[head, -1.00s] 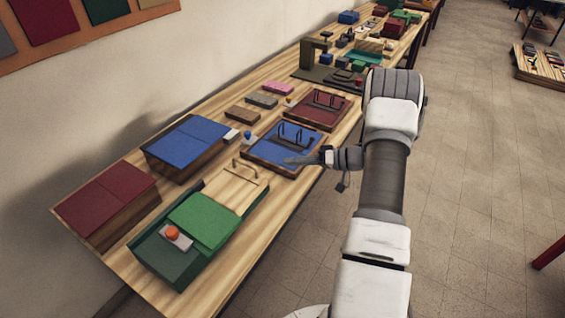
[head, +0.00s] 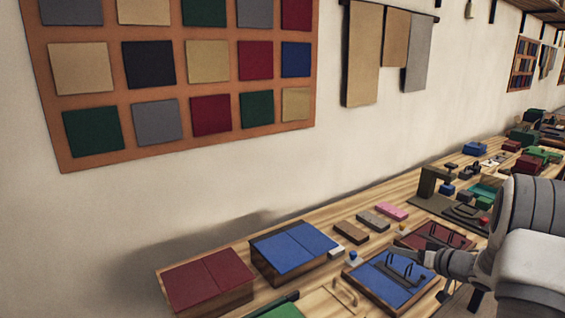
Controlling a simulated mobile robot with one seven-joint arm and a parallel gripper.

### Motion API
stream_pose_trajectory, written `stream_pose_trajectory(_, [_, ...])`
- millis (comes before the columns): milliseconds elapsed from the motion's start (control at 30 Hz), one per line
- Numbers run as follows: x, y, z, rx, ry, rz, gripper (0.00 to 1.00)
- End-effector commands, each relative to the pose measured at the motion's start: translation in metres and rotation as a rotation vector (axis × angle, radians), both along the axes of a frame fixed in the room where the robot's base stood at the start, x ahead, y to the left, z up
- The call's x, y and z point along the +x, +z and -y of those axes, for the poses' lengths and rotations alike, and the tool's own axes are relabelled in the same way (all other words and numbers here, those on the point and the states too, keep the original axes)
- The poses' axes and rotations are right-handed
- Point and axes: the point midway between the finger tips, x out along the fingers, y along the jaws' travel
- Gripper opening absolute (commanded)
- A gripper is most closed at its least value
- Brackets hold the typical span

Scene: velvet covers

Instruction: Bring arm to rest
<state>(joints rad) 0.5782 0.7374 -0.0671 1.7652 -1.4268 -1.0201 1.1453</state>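My gripper (head: 428,256) is at the right of the head view, at the end of my arm. It sits over or just beside the blue tray (head: 365,278) with dark wire loops, near the table's front edge. Whether it touches the tray cannot be told. The fingers are small and partly hidden by the wrist, so their opening does not show. Nothing is clearly held. Most of my arm is cut off by the right edge of the view.
The wooden table (head: 240,303) runs along the wall. On it are a red box (head: 205,283), a blue box (head: 293,249), a dark red tray (head: 420,236) and a dark press-like stand (head: 428,187). A board of colour swatches (head: 75,165) hangs on the wall.

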Motion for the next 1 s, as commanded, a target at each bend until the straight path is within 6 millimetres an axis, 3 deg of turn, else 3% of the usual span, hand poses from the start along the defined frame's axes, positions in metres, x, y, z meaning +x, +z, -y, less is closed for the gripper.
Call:
stream_pose_trajectory(33, [0.007, 0.024, -0.002, -0.059, -0.039, 0.027, 0.28])
stream_pose_trajectory(233, [0.013, 0.096, -0.003, -0.267, -0.216, 0.075, 0.28])
stream_pose_trajectory(467, [-0.019, 0.163, -0.015, -0.431, -0.391, 0.047, 0.28])
stream_pose_trajectory(700, [-0.087, 0.202, -0.042, -0.522, -0.502, -0.067, 0.28])
stream_pose_trajectory(1000, [-0.201, 0.202, -0.100, -0.540, -0.479, -0.290, 0.28])
